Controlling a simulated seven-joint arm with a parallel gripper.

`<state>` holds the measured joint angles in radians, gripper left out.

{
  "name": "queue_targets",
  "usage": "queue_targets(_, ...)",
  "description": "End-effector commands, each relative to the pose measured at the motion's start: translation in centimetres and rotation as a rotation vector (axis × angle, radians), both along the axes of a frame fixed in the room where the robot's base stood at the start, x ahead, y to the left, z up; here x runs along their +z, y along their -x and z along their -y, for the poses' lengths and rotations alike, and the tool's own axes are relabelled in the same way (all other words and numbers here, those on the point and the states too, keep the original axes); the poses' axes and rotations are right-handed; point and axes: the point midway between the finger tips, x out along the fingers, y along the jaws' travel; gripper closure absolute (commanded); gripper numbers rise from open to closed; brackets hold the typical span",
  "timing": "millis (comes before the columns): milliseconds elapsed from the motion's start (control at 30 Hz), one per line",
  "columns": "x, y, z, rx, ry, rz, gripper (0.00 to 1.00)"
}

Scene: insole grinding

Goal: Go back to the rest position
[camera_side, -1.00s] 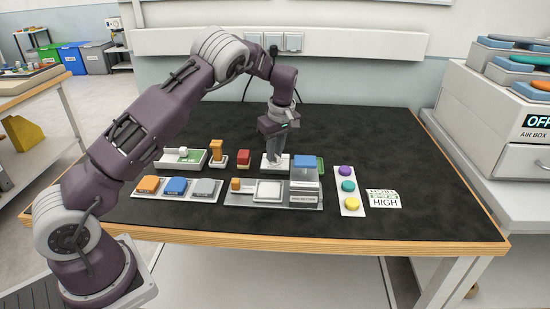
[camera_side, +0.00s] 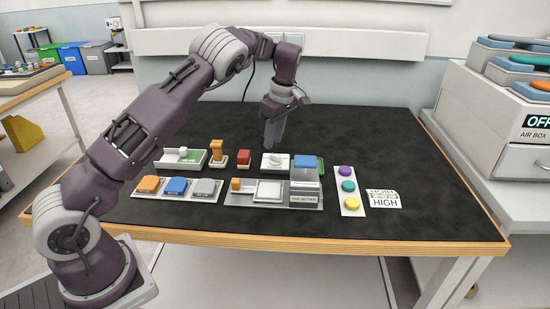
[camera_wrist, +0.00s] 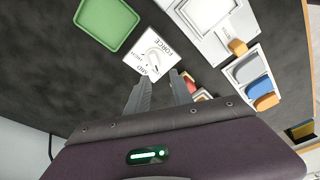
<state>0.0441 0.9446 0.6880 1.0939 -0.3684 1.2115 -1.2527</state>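My gripper (camera_side: 272,143) hangs above the black table, just behind the white force dial (camera_side: 275,161) in the side view, and is clear of it. In the wrist view the two fingers of my gripper (camera_wrist: 160,78) stand apart with nothing between them. My arm is bent over the table from the left.
In front stand a pad with orange, blue and grey blocks (camera_side: 175,187), an orange stand (camera_side: 217,152), a red block (camera_side: 243,158), a blue-topped box (camera_side: 305,175) and a strip of coloured buttons (camera_side: 348,187). The table's back (camera_side: 350,125) is clear.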

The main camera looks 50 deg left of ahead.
Motion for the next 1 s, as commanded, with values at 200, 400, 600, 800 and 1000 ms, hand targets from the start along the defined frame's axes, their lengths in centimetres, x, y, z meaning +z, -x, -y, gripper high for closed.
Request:
queue_targets(200, 1.8, 0.0, 0.0, 0.000, 0.000, 0.001, 0.73)
queue_targets(400, 2.0, 0.0, 0.0, 0.000, 0.000, 0.001, 0.73)
queue_targets(600, 4.2, 0.9, 0.6, -0.046, 0.035, 0.026, 0.73)
queue_targets(800, 14.0, 8.6, 6.0, -0.437, 0.167, 0.149, 0.73)
queue_targets(1000, 19.3, 21.9, 13.7, -1.072, 0.105, 0.265, 0.73)
